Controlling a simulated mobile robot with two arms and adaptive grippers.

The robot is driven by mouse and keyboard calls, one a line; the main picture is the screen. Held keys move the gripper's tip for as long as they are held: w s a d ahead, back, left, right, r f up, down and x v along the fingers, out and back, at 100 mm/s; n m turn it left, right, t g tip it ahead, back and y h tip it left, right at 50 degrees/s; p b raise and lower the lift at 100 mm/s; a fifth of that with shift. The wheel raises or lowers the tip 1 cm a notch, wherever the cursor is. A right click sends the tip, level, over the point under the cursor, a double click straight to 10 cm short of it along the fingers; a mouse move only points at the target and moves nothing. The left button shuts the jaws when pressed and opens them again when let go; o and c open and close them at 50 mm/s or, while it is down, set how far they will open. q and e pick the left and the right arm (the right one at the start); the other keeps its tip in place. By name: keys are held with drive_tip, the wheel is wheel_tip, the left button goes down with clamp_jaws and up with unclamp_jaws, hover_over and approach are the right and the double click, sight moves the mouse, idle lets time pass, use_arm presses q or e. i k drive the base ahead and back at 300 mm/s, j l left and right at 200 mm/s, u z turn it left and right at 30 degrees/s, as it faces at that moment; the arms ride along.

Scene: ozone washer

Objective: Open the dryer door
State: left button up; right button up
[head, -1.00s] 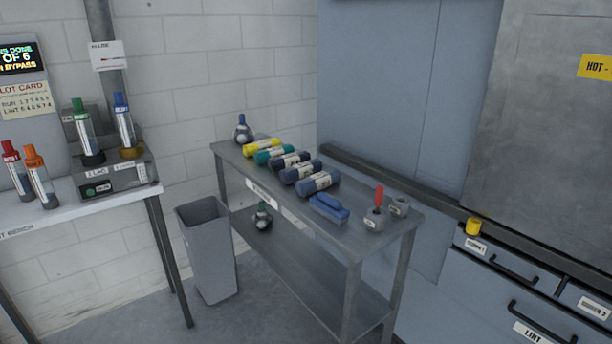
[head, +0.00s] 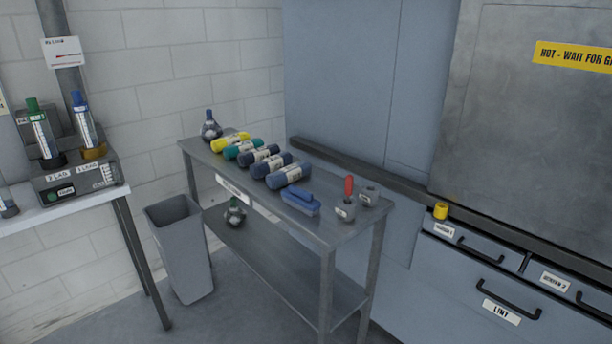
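A large grey metal panel (head: 520,125), which may be the dryer door, stands at the right of the head view. It carries a yellow sign (head: 575,57) reading "HOT - WAIT FOR G", cut off by the picture edge. The panel looks shut, and no handle for it shows. Its right part is out of view. Below it are drawers with black handles; one is labelled "LINT" (head: 501,312). Neither of my grippers is in view.
A metal table (head: 330,236) with rolled bundles, a blue brush (head: 301,202) and a red-handled tool stands before the blue wall panels. A grey bin (head: 181,250) stands left of it. A bench (head: 75,208) with bottles is at far left. Some floor shows at the bottom.

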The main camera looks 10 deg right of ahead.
sight(524, 140)
drive_tip(key=z, duration=1.55)
